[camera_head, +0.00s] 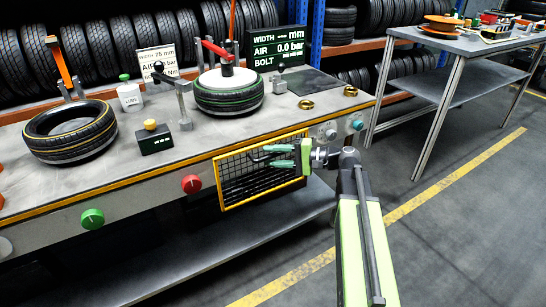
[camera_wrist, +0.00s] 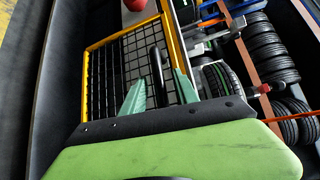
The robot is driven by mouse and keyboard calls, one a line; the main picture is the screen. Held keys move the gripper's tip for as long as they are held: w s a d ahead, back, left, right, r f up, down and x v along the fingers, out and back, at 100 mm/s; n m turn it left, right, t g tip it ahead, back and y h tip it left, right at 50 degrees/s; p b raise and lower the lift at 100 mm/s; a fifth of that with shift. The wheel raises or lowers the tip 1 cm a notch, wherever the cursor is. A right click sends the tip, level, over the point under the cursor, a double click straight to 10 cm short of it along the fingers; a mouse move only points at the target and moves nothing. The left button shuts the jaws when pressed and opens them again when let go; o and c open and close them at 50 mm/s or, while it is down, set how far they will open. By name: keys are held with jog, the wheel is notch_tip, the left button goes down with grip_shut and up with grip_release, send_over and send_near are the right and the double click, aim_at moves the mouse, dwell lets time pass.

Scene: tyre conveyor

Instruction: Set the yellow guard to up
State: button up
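The yellow guard (camera_head: 240,180) is a black mesh panel in a yellow frame. In the head view it hangs down at the front of the bench, below the worktop edge. It also fills much of the wrist view (camera_wrist: 112,72). A black bar handle (camera_wrist: 156,68) stands on the mesh. My gripper (camera_head: 262,156) is in front of the guard, with green fingers pointing at it. In the wrist view my gripper's fingers (camera_wrist: 160,90) are apart, with the handle between them in the picture. I cannot tell whether either finger touches the handle.
The worktop above holds a tyre (camera_head: 70,132) at left and another tyre (camera_head: 229,92) on a round stand. A red knob (camera_head: 192,184) and a green knob (camera_head: 92,219) are left of the guard. A lower shelf (camera_head: 220,245) runs underneath.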

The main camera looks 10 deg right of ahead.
grip_shut()
dwell(1.3)
